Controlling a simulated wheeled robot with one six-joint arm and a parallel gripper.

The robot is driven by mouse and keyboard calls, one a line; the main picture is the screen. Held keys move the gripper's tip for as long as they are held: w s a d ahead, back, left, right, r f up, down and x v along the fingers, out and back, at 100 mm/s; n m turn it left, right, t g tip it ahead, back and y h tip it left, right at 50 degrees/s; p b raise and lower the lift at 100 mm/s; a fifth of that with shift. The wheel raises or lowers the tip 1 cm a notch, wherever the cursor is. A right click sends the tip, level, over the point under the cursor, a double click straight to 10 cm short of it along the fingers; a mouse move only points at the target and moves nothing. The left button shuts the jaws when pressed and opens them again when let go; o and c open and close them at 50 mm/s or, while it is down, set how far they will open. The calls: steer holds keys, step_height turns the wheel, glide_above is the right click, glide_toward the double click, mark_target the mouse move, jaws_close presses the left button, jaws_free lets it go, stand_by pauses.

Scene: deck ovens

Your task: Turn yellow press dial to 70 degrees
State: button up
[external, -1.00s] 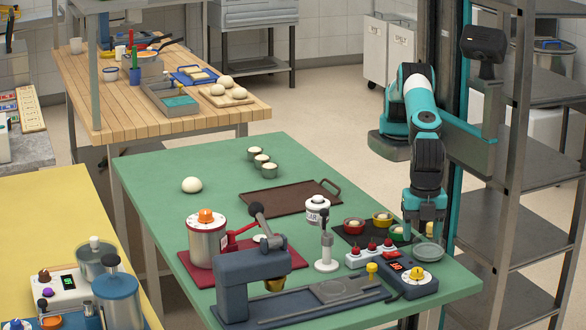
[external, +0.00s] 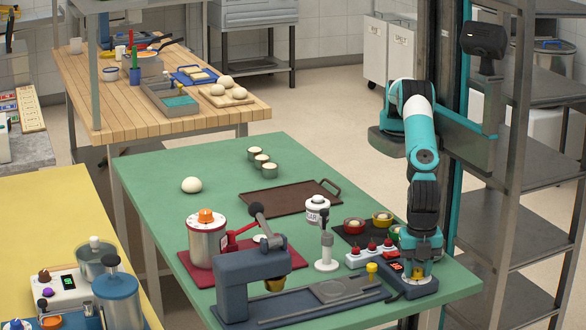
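The yellow press dial (external: 417,272) sits on top of the dark blue control box (external: 421,288) at the right end of the press base. Only a little of it shows, because my gripper (external: 419,267) is right over it from above. The fingertips are at the dial, but they are small and partly merge with it. I cannot tell whether they touch the dial or how far apart they are. The dial's pointer and scale angle cannot be read. A small red display (external: 397,267) shows on the box beside the dial.
Red, yellow (external: 382,218) and green cups sit on a dark mat behind. The dark blue press (external: 250,280) and a yellow-topped knob (external: 371,268) are to the left.

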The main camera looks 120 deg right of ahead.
steer(key=c, duration=0.4)
steer(key=shift+o, duration=0.2)
steer(key=shift+m, duration=0.3)
steer(key=m, duration=0.3)
steer(key=shift+b, duration=0.4)
steer(key=shift+m, duration=2.3)
steer(key=o, duration=0.9)
steer(key=shift+r, duration=0.1)
